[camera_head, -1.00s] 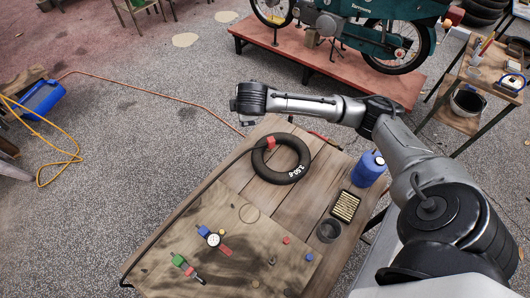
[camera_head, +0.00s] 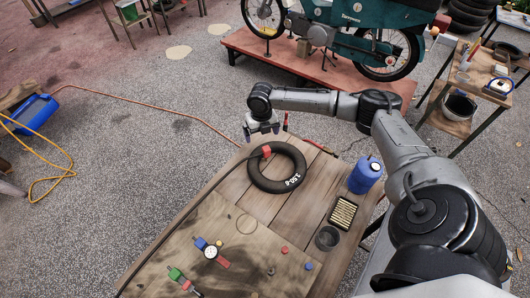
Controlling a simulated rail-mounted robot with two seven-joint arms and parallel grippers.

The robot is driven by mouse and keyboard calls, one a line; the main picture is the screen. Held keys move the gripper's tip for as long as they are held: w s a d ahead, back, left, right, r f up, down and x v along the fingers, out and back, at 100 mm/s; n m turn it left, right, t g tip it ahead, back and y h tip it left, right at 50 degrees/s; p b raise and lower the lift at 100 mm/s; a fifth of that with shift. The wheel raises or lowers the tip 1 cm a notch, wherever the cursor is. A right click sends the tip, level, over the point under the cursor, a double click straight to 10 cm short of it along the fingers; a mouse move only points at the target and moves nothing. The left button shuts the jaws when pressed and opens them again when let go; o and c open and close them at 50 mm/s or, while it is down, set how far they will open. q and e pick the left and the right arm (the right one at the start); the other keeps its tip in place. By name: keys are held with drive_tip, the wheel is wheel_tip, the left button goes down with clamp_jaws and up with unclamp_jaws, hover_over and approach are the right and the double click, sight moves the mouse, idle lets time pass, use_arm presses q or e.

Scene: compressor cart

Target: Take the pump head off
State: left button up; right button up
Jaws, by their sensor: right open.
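The pump head (camera_head: 266,151) is a small red piece at the upper left of a black tyre marked 3.50-8 (camera_head: 277,184), which lies flat on a wooden table. A dark hose (camera_head: 205,190) runs from the pump head down along the table's left side. My right gripper (camera_head: 262,132) hangs just beyond the pump head at the table's far edge, fingers pointing down. It is open and looks empty, apart from the pump head in the picture. My left gripper is out of view.
On the table (camera_head: 265,208) are a blue canister (camera_head: 365,175), a slotted tray (camera_head: 343,213), a dark cup (camera_head: 327,238), a gauge (camera_head: 211,252) and small coloured parts. A moped (camera_head: 350,35) stands on a red platform behind.

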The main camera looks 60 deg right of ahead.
sight(261, 153)
drive_tip(key=shift+n, duration=0.4)
wheel_tip(261, 153, down, 14)
drive_tip(key=shift+w+r+b, duration=0.1)
drive_tip(key=shift+w+b, duration=0.05)
drive_tip(key=shift+b, duration=0.2)
drive_tip(key=c, duration=0.8)
